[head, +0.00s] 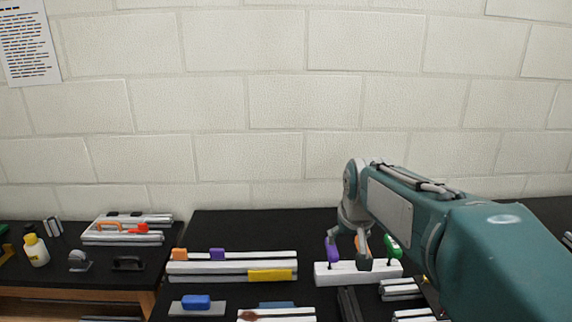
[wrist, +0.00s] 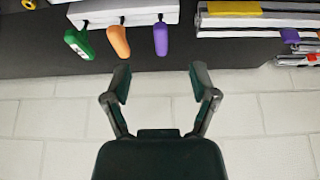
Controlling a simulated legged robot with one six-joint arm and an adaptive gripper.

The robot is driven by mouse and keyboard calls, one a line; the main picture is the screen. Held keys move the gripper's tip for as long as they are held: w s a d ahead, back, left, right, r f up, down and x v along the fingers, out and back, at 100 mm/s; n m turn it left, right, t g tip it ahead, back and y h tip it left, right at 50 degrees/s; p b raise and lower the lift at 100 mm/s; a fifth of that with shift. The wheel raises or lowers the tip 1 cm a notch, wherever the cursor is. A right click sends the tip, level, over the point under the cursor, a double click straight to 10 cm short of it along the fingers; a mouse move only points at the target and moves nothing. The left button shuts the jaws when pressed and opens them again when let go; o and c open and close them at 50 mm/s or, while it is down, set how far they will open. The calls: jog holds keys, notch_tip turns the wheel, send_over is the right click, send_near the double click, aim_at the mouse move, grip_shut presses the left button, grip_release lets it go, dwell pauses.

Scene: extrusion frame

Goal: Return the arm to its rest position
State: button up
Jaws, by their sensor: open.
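My arm reaches in from the right in the head view. My gripper (head: 349,250) is open near a white block (head: 335,275) that holds purple, orange and green handled tools. In the wrist view my gripper (wrist: 158,78) is open with nothing between its fingers. There the green handle (wrist: 78,43), orange handle (wrist: 119,41) and purple handle (wrist: 160,39) stand beyond the fingertips, apart from them. The gripper partly hides the orange handle in the head view.
Aluminium extrusions (head: 200,268) with coloured clips and a yellow piece (head: 270,275) lie on the black table, left of the block. A second table at left holds a yellow bottle (head: 35,250) and more extrusions (head: 120,240). A block wall (head: 270,100) stands behind.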

jog(key=s+f, duration=0.2)
jog(key=s, duration=1)
jog(key=s+f, duration=0.2)
jog(key=s, duration=1)
jog(key=shift+s+t, duration=0.15)
jog(key=shift+t, duration=0.25)
